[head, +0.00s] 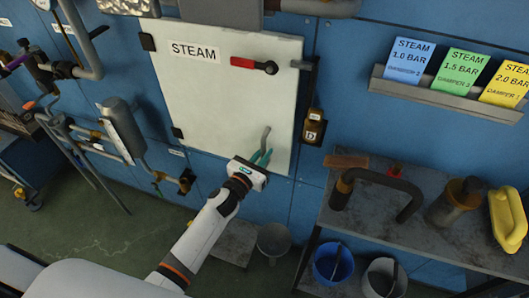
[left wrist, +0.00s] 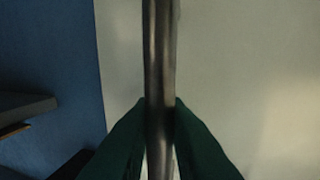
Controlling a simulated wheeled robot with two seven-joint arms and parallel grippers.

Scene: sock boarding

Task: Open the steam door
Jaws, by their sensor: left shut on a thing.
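The steam door (head: 215,95) is a pale panel labelled STEAM on the blue wall, with dark hinges on its left side. It looks flush with the wall; a small gap could not be told. A red lever (head: 247,63) lies about level near its upper right. A grey metal door handle (head: 265,139) stands at its lower right. My left gripper (head: 261,158) is shut around this handle. In the left wrist view the handle (left wrist: 159,60) runs upright between the dark green fingers (left wrist: 160,125), with the pale door behind. My right gripper is not in view.
A bench (head: 440,238) with a curved bar and a yellow tool stands at the right, buckets (head: 333,262) below. Pipes (head: 125,130) are at the left. A card rack (head: 445,95) is on the wall.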

